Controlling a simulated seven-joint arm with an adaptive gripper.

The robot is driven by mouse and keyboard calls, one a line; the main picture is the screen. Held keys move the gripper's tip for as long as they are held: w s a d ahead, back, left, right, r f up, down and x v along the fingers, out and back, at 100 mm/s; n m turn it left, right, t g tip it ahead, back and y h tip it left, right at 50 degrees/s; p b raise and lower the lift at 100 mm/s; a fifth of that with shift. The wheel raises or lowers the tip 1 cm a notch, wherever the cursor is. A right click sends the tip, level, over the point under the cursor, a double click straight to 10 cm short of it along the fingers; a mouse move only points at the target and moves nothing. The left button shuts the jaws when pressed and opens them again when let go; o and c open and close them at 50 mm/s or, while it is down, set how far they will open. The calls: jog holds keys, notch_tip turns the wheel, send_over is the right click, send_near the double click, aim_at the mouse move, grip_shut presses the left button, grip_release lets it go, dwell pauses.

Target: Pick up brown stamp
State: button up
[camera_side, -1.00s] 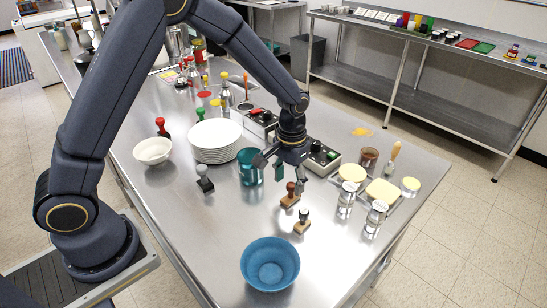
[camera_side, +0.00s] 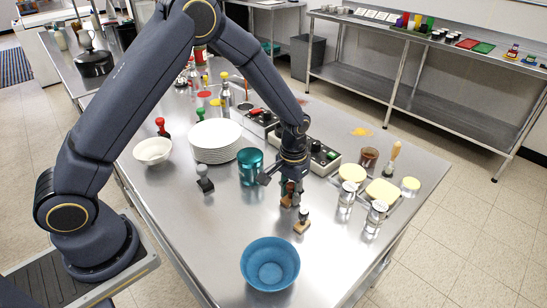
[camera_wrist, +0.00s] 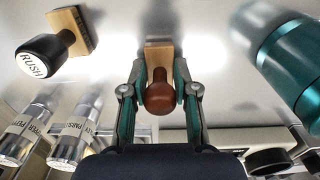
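The brown stamp (camera_wrist: 160,97) has a rounded brown handle on a light wooden block. In the wrist view it lies between the two fingers of my gripper (camera_wrist: 160,88), which are spread on either side of the handle. In the side view the stamp (camera_side: 287,201) stands on the metal table and my gripper (camera_side: 290,184) is down around its top, partly hiding it. I see small gaps between fingers and handle, so the gripper looks open.
A black-handled stamp marked RUSH (camera_wrist: 48,58) stands close by, also in the side view (camera_side: 303,222). A teal cup (camera_side: 250,167) is on the other side. Glass shakers (camera_side: 347,194) stand to the right; a blue bowl (camera_side: 270,265) is in front.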

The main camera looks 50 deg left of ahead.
grip_shut()
